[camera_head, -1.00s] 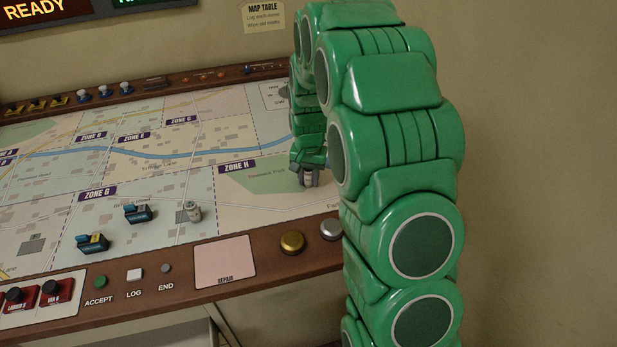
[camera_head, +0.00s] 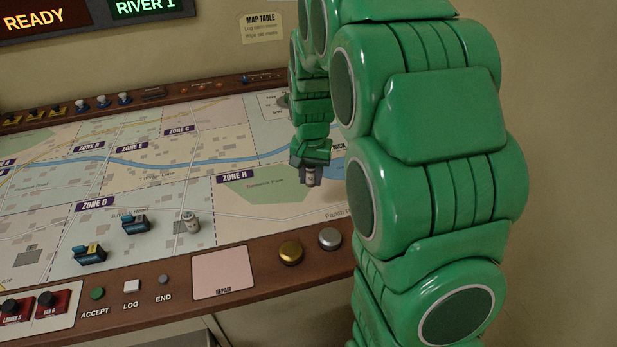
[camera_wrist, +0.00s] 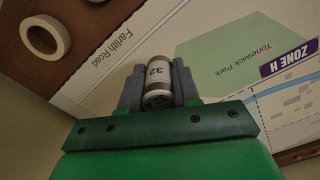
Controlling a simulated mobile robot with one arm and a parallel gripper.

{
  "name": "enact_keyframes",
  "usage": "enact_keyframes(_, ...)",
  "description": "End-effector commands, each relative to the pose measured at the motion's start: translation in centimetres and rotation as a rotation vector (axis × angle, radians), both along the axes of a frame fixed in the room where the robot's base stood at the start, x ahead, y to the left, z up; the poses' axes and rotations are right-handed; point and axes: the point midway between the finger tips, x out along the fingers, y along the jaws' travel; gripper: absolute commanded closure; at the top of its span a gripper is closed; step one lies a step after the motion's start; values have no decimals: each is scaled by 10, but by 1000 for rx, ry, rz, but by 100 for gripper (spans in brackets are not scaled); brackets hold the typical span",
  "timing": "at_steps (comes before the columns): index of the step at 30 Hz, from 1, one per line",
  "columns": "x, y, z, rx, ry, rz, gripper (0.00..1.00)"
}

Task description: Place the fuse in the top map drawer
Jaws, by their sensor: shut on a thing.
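My gripper (camera_head: 311,180) is shut on the fuse (camera_head: 310,175), a small white and brown cylinder, over the right part of the map near Zone H. In the wrist view the fuse (camera_wrist: 158,84) shows the number 32 and sits between the two grey fingers of my gripper (camera_wrist: 158,72). It appears to be above the map surface; the gap is hard to judge. The top map drawer cannot be made out in either view.
The map table (camera_head: 240,285) has a wooden front rail with buttons. Wall signs (camera_head: 262,27) hang behind.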

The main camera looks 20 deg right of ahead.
Motion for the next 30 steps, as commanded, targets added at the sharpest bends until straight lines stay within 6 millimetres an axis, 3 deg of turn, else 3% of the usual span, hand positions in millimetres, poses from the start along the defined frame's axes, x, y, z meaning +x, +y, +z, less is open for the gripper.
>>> enact_keyframes(15, -67, 4, 28, 0, 3, 0, 100)
enact_keyframes(30, -88, 6, 37, 0, 3, 0, 100)
